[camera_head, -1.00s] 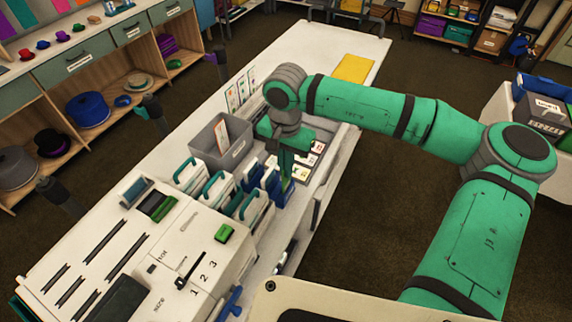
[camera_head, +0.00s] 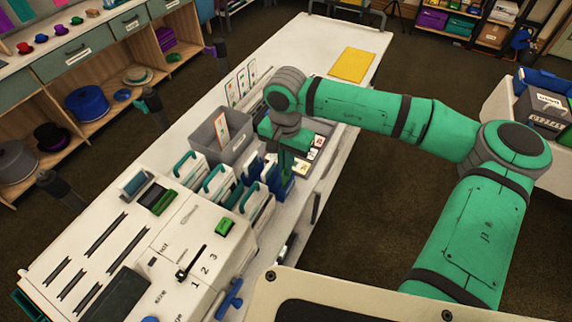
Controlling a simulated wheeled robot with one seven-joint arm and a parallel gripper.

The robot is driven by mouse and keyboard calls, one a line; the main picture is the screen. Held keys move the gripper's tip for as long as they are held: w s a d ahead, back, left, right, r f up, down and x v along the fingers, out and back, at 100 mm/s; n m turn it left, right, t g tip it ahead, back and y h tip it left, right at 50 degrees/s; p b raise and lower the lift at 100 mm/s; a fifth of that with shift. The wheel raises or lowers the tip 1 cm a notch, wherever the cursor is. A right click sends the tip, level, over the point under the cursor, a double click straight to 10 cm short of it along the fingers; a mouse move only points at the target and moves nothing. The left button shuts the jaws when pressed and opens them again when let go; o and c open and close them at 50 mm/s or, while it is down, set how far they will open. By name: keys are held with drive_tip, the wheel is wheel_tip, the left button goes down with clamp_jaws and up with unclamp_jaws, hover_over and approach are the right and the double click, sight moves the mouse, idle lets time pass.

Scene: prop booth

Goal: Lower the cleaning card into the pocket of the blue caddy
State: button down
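My gripper (camera_head: 286,172) points down over the row of caddies on the white counter, at the blue caddy (camera_head: 279,188). Its green fingers are small and partly merge with the caddy behind them, so I cannot tell whether they are open or shut. I cannot make out the cleaning card; it may be hidden by the fingers or the caddy. Whether the fingers touch the caddy is unclear.
White caddies with teal handles (camera_head: 212,178) stand close to the left. A grey bin (camera_head: 238,152) with a card in it is behind them. A tray of small cards (camera_head: 322,150) lies right of my gripper. A yellow sheet (camera_head: 352,65) lies on the far counter.

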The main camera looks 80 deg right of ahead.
drive_tip(key=c, duration=1.9)
unclamp_jaws()
wheel_tip(320, 180, up, 11)
drive_tip(key=shift+f, duration=0.1)
